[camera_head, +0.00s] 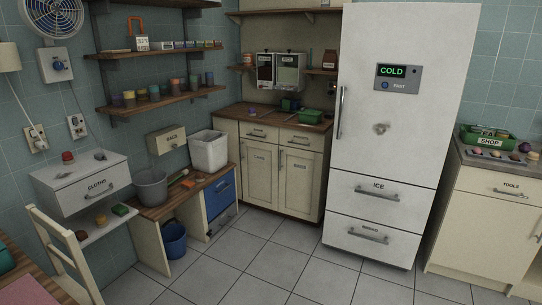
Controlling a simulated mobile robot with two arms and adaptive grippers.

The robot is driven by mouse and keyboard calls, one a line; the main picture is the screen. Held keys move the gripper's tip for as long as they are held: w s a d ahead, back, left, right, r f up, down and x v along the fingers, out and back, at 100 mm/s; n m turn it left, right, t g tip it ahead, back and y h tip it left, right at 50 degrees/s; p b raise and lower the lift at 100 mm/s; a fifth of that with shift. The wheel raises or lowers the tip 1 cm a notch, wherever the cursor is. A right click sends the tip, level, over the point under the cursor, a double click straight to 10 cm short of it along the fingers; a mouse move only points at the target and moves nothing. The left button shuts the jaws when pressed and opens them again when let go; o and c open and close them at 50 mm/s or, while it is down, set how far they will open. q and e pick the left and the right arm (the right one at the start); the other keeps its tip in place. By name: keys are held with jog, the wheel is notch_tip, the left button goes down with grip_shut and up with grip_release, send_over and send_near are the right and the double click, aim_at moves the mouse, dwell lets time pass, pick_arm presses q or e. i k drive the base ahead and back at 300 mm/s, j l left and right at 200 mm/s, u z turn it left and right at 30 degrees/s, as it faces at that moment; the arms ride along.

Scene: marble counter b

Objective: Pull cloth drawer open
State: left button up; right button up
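The cloth drawer (75,198) is a white drawer front labelled "CLOTHS" on a small white wall-mounted unit at the left. It has a metal bar handle and looks shut. Neither of my grippers shows in the head view.
A shelf (108,224) with a green sponge lies under the unit. A chair (62,250) and table corner stand in front at the lower left. A grey bucket (150,187) stands to the right on a low wooden bench. The tiled floor (255,275) is clear in the middle.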

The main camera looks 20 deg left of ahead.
aim_at(71, 199)
jog(key=i+u, duration=0.5)
jog(key=i+l+u, duration=0.25)
jog(key=i+u, duration=0.2)
jog(key=i, duration=0.15)
